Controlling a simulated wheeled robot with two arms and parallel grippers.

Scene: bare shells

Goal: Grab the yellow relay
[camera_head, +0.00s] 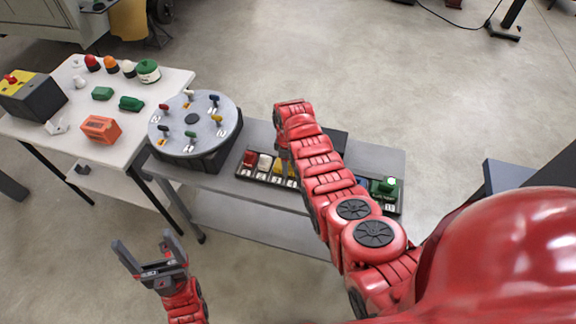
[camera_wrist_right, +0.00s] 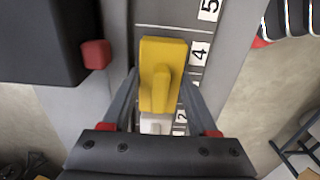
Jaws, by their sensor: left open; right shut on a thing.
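The yellow relay (camera_wrist_right: 156,88) is a block with a raised grip, between the two fingers of my right gripper (camera_wrist_right: 162,92) in the right wrist view. The gripper is shut on it. In the head view a bit of the relay (camera_head: 278,168) shows beside my right arm, at the numbered rack (camera_head: 262,178). I cannot tell whether it is seated or lifted. My left gripper (camera_head: 149,258) is open and empty, at lower left in the head view, away from the rack.
In the rack, red (camera_head: 250,159) and white (camera_head: 265,161) relays stand left of the yellow one, and a green one (camera_head: 384,187) at the right end. A round grey dial (camera_head: 192,119) stands left on the bench. A white table (camera_head: 75,138) holds several parts.

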